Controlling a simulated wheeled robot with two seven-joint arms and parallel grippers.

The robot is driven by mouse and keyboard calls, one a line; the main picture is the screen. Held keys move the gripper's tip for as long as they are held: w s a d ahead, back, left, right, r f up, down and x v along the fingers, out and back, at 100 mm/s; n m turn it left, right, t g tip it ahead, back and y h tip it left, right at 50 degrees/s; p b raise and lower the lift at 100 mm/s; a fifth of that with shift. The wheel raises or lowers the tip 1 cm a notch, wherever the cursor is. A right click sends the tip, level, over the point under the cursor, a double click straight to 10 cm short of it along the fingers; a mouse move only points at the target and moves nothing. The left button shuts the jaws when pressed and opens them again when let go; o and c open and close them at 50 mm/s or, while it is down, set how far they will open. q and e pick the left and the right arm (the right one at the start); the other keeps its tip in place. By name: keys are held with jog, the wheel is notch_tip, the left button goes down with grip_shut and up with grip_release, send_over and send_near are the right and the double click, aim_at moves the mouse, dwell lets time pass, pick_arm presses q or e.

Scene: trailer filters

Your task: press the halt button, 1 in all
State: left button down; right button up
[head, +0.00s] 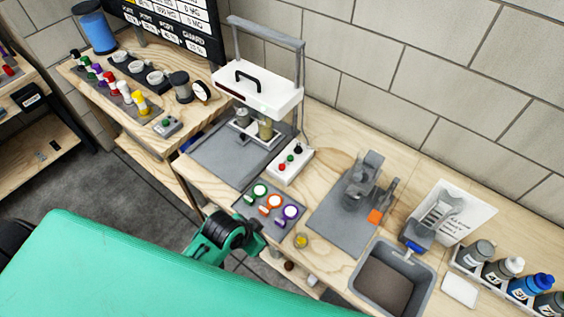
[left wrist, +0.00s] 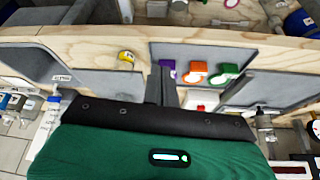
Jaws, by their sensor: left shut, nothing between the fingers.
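A white control box (head: 288,163) stands on the bench in the head view. It carries a red button (head: 282,167) at its near end, a green button (head: 290,158) in the middle and a black knob (head: 297,149) at the far end. No lettering on it is readable. My left gripper (head: 258,240) is shut and empty by the bench's front edge, nearer than the box and apart from it. In the left wrist view its dark fingers (left wrist: 159,80) are together, pointing towards the bench edge. My right gripper is not in view.
A dark mat with green, orange and purple round-topped pieces (head: 270,203) lies between my left gripper and the box. A yellow cup (head: 301,240) stands to the right. A white-topped press (head: 258,88) stands behind the box. A grey bin (head: 430,265) is further right.

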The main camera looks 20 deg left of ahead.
pick_arm(q)
jog(key=w+d+r+m+h, duration=0.1)
jog(key=w+d+m+h, duration=0.1)
jog(key=w+d+m, duration=0.45)
notch_tip(320, 180, up, 5)
jog(key=m+t+h+p, duration=0.2)
jog(key=m, duration=0.3)
send_over(279, 167)
jog(key=shift+r, duration=0.15)
notch_tip(279, 167, down, 8)
jog(key=b, duration=0.5)
jog(key=shift+f+b, duration=0.45)
jog(key=shift+b, duration=0.1)
dwell(0.4)
